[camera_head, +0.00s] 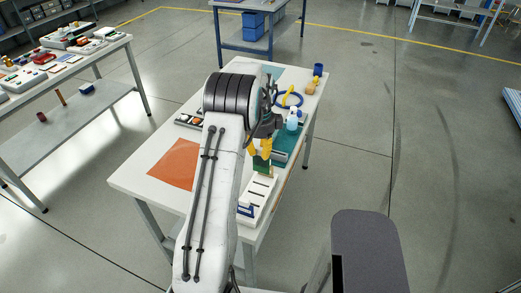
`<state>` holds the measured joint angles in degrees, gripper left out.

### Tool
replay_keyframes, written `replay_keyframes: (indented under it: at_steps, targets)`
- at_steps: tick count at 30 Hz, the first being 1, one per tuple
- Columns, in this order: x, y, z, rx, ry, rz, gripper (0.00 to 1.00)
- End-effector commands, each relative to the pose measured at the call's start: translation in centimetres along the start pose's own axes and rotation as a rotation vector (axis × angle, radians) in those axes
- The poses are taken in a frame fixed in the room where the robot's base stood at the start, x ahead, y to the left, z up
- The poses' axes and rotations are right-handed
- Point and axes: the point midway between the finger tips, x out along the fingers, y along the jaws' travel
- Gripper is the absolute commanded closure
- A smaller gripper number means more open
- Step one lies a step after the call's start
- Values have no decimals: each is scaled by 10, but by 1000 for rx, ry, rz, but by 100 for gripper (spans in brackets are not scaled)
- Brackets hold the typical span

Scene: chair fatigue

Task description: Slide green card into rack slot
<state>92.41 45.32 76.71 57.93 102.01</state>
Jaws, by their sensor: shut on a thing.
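My gripper (260,153), with yellow fingers, is over the right side of the white table, shut on the green card (262,166). The card is upright, just at the far end of the white rack (268,193). The rack has several dark slots, and a blue card (245,211) stands at its near left. From this angle I cannot tell whether the green card's lower edge is above a slot or inside one. My arm hides part of the table and the rack's left side.
An orange mat (174,164) lies on the table's left. A grey chair (370,250) stands at the front right.

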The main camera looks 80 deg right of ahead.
Motion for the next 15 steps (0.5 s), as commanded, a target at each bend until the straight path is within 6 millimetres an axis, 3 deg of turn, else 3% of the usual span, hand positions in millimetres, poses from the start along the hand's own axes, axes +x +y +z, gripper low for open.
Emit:
replay_keyframes:
  at_steps: [15]
  targets:
    - [44, 0, 0, 0, 0, -1, 100]
